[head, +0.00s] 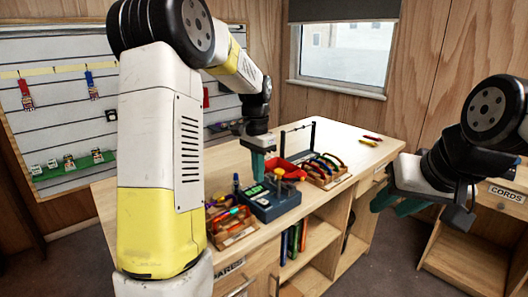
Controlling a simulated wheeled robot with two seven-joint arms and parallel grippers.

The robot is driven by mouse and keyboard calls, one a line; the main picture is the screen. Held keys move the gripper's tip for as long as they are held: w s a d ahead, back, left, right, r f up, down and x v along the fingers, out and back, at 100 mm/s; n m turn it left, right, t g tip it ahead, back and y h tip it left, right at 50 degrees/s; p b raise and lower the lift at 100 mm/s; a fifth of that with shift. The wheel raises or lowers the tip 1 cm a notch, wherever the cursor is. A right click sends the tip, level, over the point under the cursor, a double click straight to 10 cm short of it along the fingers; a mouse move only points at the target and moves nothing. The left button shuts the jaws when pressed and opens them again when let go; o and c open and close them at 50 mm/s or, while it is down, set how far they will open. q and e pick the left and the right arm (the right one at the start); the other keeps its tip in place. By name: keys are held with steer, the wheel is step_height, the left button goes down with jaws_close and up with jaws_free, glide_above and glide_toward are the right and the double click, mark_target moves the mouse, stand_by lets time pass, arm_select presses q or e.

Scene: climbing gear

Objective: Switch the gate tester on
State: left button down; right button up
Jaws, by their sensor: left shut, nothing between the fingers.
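The gate tester appears to be the dark blue box (280,208) on the wooden bench, with a green patch and pale parts on its top. My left gripper (258,178) has teal fingers, points down and is shut with nothing in it. It is just above the back left part of the box; I cannot tell whether it touches it. The box's switch is too small to make out. My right gripper (396,207) is off the bench's right side, open and empty, well away from the box.
A wooden tray (234,234) of colourful gear stands left of the box, and another tray (328,180) stands right. A red bin (288,170) is behind. A desk labelled CORDS (507,193) stands at right.

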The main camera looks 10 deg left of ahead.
arm_select(q)
step_height(320, 180, up, 8)
steer(key=shift+w+a, duration=0.35)
steer(key=shift+a, duration=0.05)
steer(key=shift+f, duration=0.1)
